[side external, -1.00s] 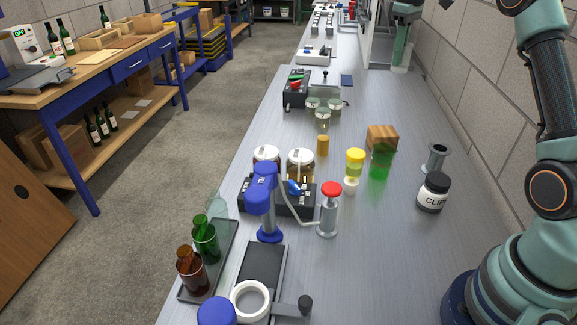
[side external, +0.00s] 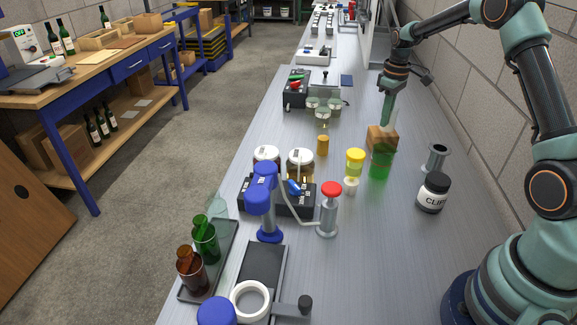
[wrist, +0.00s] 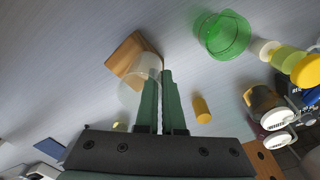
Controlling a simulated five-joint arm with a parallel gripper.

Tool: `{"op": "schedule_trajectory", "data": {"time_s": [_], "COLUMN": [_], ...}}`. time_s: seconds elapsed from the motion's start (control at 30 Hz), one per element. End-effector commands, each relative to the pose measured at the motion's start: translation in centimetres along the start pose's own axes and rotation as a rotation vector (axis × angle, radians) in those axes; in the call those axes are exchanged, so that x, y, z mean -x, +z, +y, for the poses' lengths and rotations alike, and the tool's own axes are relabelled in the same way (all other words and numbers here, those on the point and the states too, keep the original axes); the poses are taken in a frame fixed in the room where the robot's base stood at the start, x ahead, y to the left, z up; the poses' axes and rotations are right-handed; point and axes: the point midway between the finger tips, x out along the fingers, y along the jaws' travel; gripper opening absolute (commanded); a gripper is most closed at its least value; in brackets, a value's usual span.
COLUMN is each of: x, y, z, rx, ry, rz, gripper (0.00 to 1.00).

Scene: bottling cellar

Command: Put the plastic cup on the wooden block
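The plastic cup (wrist: 138,84) is clear and whitish. In the wrist view it stands out to the left of my fingertips, with its right wall between them. My gripper (wrist: 161,76) has its fingers close together on that wall; it also shows in the side view (side external: 387,116), pointing down. The wooden block (side external: 376,139) is below the fingers in the side view. In the wrist view the block (wrist: 126,52) lies partly behind the cup. I cannot tell whether the cup touches the block.
A black-lidded jar (side external: 433,193) and a grey spool (side external: 436,158) stand to the right. Clear glasses (side external: 323,117) are to the left.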

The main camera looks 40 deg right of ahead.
Motion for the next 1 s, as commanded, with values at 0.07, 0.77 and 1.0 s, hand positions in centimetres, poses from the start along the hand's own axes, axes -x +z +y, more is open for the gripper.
{"op": "schedule_trajectory", "data": {"time_s": [0.07,0.77,1.0], "x": [-1.2,-2.3,-2.1], "y": [0.1,0.1,0.1], "z": [-0.1,-0.1,-0.1], "rx": [0.0,0.0,0.0], "ry": [-0.002,0.0,0.0], "rz": [-0.003,0.0,0.0], "gripper": [0.0,0.35,0.35]}}
